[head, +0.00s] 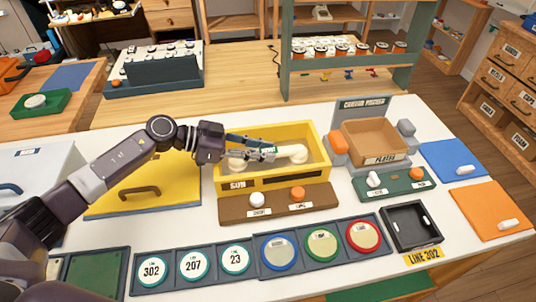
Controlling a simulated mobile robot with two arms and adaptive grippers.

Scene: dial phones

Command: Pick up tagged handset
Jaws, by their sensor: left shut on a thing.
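A cream handset (291,153) lies in the yellow bin (301,177), with a rounded end showing on each side of my gripper. A small pale green tag shows at the jaws. My left gripper (270,152) reaches into the bin from the left and is shut on the handset near its middle. The fingers cover part of the handset. I cannot tell whether the handset touches the bin floor. My right gripper is not in view.
A brown button panel (279,205) stands in front of the bin. Round discs marked 302 (152,269), 207 and 23, and coloured discs, line the front. A black tray (411,227) is at right. A brown box (374,143) stands right of the bin.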

